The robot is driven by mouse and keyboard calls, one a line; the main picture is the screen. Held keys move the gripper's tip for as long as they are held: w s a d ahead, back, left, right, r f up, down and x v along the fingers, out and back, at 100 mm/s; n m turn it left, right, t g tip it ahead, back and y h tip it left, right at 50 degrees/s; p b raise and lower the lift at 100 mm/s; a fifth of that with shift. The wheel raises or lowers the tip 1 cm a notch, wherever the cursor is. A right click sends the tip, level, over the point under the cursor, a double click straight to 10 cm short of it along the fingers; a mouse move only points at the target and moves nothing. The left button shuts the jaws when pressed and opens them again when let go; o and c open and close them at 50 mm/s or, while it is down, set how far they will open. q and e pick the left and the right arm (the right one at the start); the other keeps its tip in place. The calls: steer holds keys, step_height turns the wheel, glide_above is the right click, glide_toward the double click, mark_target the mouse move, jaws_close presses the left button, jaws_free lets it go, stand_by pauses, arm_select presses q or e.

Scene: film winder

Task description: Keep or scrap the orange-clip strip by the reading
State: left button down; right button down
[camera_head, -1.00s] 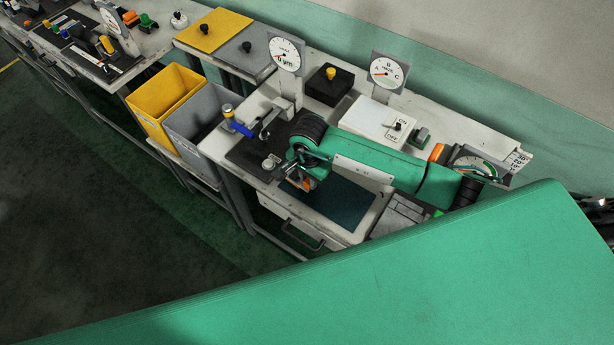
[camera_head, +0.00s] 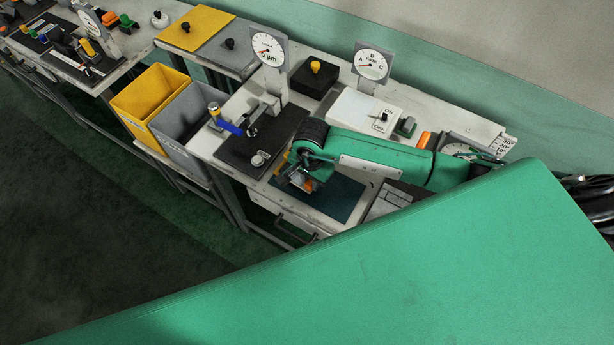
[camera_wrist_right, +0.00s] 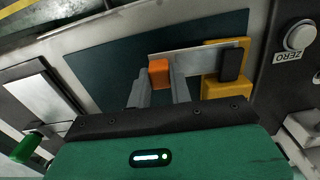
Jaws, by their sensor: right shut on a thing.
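My right gripper (camera_head: 303,184) is over the dark blue mat (camera_head: 345,200). In the right wrist view its fingers (camera_wrist_right: 160,88) are shut on the orange clip (camera_wrist_right: 160,72), which also shows in the head view (camera_head: 309,186). A pale metallic strip (camera_wrist_right: 200,60) runs right from the clip to a black piece (camera_wrist_right: 231,65) at a yellow block (camera_wrist_right: 222,90). I cannot tell whether the strip touches the block. A dial gauge (camera_head: 268,48) marked µm stands behind a black base (camera_head: 240,152) with a blue-handled part (camera_head: 226,126). Its needle is too small to read. My left gripper is out of view.
A yellow bin (camera_head: 130,112) and a grey bin (camera_head: 165,140) stand left of the bench. A dial marked A, B, C (camera_head: 373,65) stands behind a white ON/OFF box (camera_head: 362,112). A black box with a yellow knob (camera_head: 315,75) sits at the back. A ZERO button (camera_wrist_right: 298,38) is nearby.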

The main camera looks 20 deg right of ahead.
steer(key=shift+s+d, duration=0.5)
steer(key=shift+s, duration=0.2)
steer(key=shift+s+d, duration=0.45)
steer(key=shift+s, duration=0.25)
step_height(320, 180, up, 6)
steer(key=shift+p, duration=1.25)
